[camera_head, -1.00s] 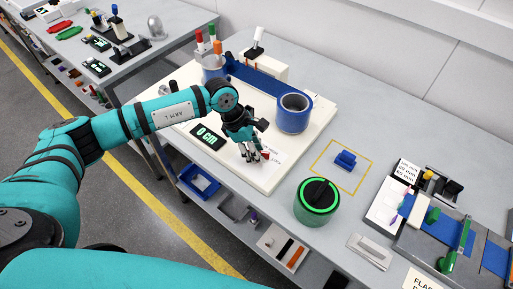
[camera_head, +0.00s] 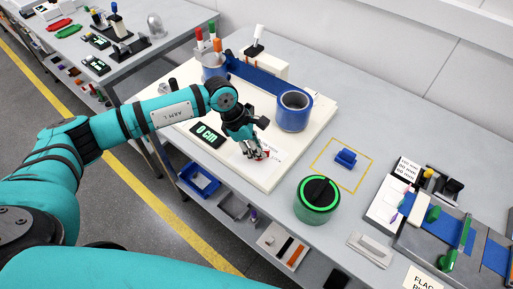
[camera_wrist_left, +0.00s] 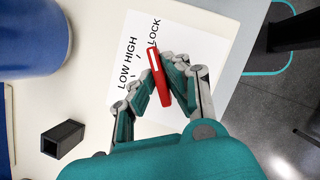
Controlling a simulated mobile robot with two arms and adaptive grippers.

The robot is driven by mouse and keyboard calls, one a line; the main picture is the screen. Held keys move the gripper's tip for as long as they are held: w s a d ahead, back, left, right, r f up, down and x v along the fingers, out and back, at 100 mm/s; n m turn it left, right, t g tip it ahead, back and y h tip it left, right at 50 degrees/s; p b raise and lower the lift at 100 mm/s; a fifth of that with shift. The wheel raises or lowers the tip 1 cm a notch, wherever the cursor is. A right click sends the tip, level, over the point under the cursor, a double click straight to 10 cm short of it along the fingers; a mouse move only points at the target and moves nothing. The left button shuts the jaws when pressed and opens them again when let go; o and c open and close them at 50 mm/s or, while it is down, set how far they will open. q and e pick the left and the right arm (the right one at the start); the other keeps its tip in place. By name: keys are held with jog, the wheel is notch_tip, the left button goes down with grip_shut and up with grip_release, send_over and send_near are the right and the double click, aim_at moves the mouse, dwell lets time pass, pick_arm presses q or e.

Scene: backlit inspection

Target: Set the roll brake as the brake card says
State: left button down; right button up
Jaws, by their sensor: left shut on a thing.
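My left gripper (camera_head: 260,155) is shut on the red brake lever (camera_wrist_left: 160,82), low over the white base board (camera_head: 262,180). In the left wrist view my left gripper (camera_wrist_left: 163,88) has a finger on each side of the lever. The lever's white-marked end points towards the word LOCK on the white label sheet (camera_wrist_left: 185,40). LOW and HIGH are printed to the left of LOCK. In the head view the fingers partly hide the lever. A blue roll (camera_head: 293,111) stands on the board. A display (camera_head: 208,135) reads 0 cm. My right gripper is not in view.
A small black square tube (camera_wrist_left: 63,138) is near the gripper.

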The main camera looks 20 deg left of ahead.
pick_arm(q)
jog(key=n+t+b, duration=0.1)
jog(key=n+b, duration=0.1)
jog(key=n, duration=0.1)
jog(key=shift+f+n, duration=0.1)
jog(key=shift+n, duration=0.3)
jog(key=n+b, duration=0.1)
jog(key=n+t+y+b, duration=0.1)
jog(key=n, duration=0.1)
jog(key=shift+s+d+n+t+y, duration=0.1)
jog(key=shift+d+n+t+y, duration=0.05)
jog(key=shift+n+t+y, duration=0.15)
jog(key=n+b, duration=0.2)
jog(key=n+y+b, duration=0.1)
jog(key=n+b, duration=0.1)
jog(key=n, duration=0.1)
jog(key=shift+d+t+y+b, duration=0.1)
jog(key=shift+t+y+b, duration=0.2)
jog(key=shift+t+b, duration=0.1)
jog(key=shift+n+y+b, duration=0.5)
jog(key=shift+n+b, duration=0.25)
jog(key=shift+n, duration=0.55)
jog(key=shift+r, duration=0.2)
jog(key=c, duration=1.5)
grip_release()
jog(key=shift+o, duration=0.6)
